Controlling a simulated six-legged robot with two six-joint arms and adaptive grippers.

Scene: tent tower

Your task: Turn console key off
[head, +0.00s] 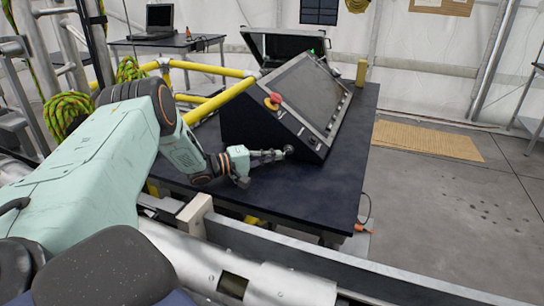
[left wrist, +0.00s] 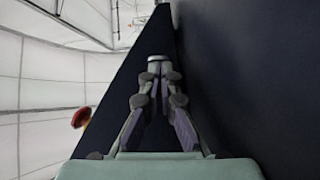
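The dark console (head: 262,118) stands on a dark table, its sloped panel facing right and its side panel facing me. A small dark round knob, which looks like the console key (head: 289,150), is low on the side panel. My left gripper (head: 280,154) points right at that panel, its tips at the key. In the left wrist view the fingers of my left gripper (left wrist: 160,78) draw together and look shut on the key; the contact is small, and the key's turn angle cannot be read. My right gripper is not in view.
A red knob on a yellow base (head: 272,101) sits higher on the side panel; it shows in the left wrist view (left wrist: 81,117). An open case (head: 285,45) and yellow bottle (head: 361,73) stand behind the console. Yellow rails (head: 222,100) run to the left. The tabletop (head: 345,185) in front is clear.

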